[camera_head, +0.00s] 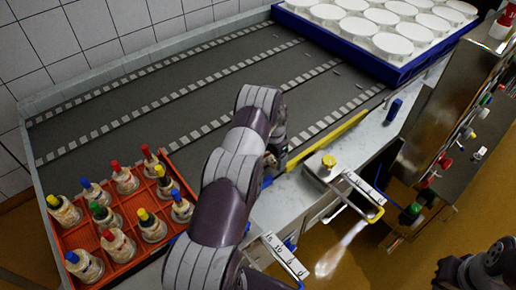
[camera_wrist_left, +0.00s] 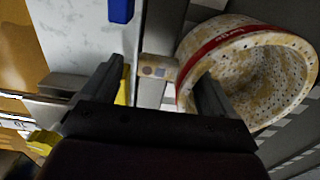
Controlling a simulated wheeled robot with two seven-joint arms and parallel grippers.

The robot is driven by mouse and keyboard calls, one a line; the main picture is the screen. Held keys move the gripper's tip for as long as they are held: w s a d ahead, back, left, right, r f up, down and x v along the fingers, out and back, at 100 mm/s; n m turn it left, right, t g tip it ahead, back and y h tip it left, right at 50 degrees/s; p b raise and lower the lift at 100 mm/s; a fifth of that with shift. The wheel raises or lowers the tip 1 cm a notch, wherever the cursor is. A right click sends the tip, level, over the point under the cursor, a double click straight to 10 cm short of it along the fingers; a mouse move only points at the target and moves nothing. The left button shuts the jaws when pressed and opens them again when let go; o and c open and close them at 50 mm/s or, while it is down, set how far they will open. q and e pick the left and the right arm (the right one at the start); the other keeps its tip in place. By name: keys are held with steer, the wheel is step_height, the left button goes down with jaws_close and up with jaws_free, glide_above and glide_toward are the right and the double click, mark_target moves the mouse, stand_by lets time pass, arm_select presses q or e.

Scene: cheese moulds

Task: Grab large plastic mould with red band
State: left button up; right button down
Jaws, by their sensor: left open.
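A large cream, speckled plastic mould with a red band (camera_wrist_left: 225,42) lies at the right of the left wrist view, its open mouth facing right. In the head view it does not show; my left arm may hide it. My left gripper (camera_wrist_left: 161,70) is open with nothing between its fingers. Its right finger overlaps the near wall of the mould; I cannot tell whether it is inside the mouth or touching. In the head view the left gripper (camera_head: 274,158) is partly hidden by my arm, over the front edge of the conveyor. My right gripper is not visible.
A blue tray (camera_head: 350,56) of white moulds stands at the back right. The grey conveyor (camera_head: 190,95) between them is mostly clear. A steel control panel (camera_head: 450,130) stands at the right.

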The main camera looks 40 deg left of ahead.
arm_select(q)
steer(key=shift+f, duration=0.25)
steer(key=c, duration=1.3)
